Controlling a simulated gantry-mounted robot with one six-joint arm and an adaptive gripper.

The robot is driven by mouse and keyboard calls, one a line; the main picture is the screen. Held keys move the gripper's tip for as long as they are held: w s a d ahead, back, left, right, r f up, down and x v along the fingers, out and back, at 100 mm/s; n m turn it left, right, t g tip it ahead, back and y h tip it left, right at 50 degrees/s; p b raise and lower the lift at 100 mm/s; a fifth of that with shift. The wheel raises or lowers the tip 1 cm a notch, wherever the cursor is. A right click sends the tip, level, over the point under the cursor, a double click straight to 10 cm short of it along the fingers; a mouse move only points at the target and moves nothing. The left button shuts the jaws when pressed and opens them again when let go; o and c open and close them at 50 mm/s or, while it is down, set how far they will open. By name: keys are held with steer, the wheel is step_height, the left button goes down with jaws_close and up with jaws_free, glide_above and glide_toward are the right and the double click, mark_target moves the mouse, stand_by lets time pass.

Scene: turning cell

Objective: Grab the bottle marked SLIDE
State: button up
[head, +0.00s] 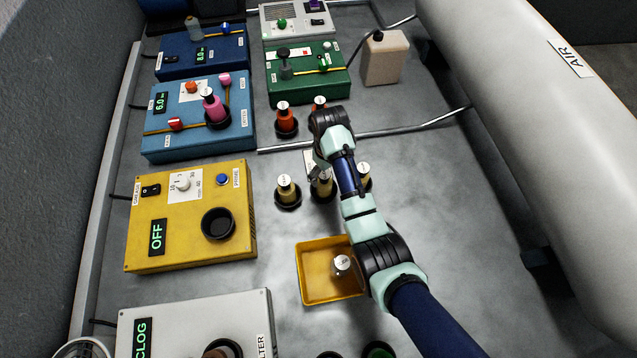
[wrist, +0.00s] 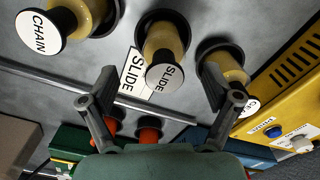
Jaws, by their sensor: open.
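The bottle marked SLIDE (wrist: 164,42) is yellowish with a black neck and a white round label on its cap. It stands in a dark round holder, beside a flat SLIDE card (wrist: 134,75). It is the middle of three yellowish bottles; in the head view it shows (head: 321,188) partly behind my arm. My gripper (wrist: 157,70) is open and empty in the wrist view. The SLIDE cap appears between its fingertips, with no contact visible. In the head view my gripper is mostly hidden by my wrist.
A bottle marked CHAIN (wrist: 82,12) and another yellowish bottle (wrist: 228,65) stand close on either side. Orange bottles (head: 285,122) stand behind. A yellow tray (head: 306,286) holding a clear bottle lies in front; a yellow box (head: 140,225) is at left.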

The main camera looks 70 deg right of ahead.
steer(key=f, duration=0.1)
steer(key=f+b, duration=0.1)
steer(key=f, duration=0.1)
steer(key=f+b, duration=0.1)
steer(key=f, duration=0.1)
steer(key=shift+w+f, duration=0.15)
steer(key=shift+w, duration=0.2)
steer(key=c, duration=1.5)
step_height(320, 180, up, 20)
steer(key=p, duration=1)
